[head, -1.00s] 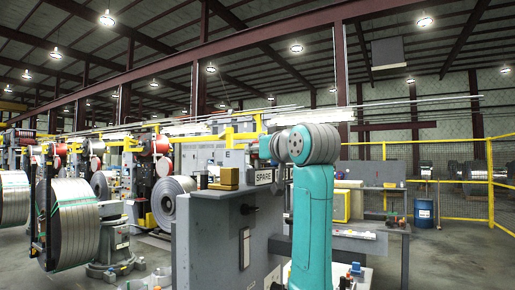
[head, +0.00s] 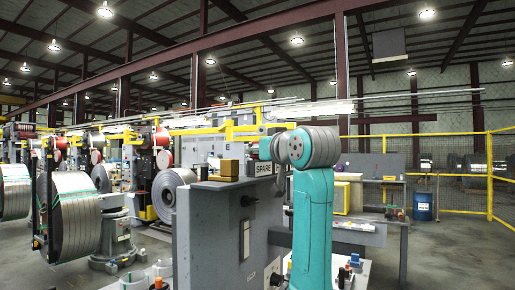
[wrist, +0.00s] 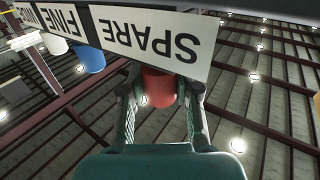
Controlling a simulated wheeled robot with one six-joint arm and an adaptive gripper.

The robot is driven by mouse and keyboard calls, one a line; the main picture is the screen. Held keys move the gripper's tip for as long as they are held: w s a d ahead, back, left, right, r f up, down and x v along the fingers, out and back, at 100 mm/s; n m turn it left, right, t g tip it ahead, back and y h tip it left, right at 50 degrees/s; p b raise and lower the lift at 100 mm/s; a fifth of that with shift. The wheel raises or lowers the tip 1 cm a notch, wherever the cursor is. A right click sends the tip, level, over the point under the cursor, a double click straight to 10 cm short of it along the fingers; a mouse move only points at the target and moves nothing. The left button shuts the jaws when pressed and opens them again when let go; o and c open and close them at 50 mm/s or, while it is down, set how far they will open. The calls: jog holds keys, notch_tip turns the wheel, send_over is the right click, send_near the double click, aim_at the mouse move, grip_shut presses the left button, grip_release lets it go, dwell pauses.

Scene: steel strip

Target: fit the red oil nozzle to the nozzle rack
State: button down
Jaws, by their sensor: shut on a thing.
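My gripper (wrist: 158,100) is shut on the red oil nozzle (wrist: 158,88), which shows between its two fingers in the wrist view. The nozzle's upper part is hidden behind the rack's white SPARE label (wrist: 148,38), which appears upside down. I cannot tell whether the nozzle is seated in the nozzle rack (wrist: 102,38) or only beside it. In the head view the SPARE label (head: 264,168) shows left of my teal arm. My gripper and the nozzle are hidden there.
A blue nozzle (wrist: 90,60) and a white nozzle (wrist: 55,44) hang at the rack near the FINE label (wrist: 62,22). A grey cabinet (head: 215,230) stands left of my arm, with a yellow-brown block (head: 229,168) on top. A workbench (head: 375,200) stands to the right.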

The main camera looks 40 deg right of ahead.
jog(key=c, duration=0.8)
grip_release()
jog(key=shift+o, duration=0.2)
jog(key=v, duration=1.2)
jog(key=shift+f, duration=0.1)
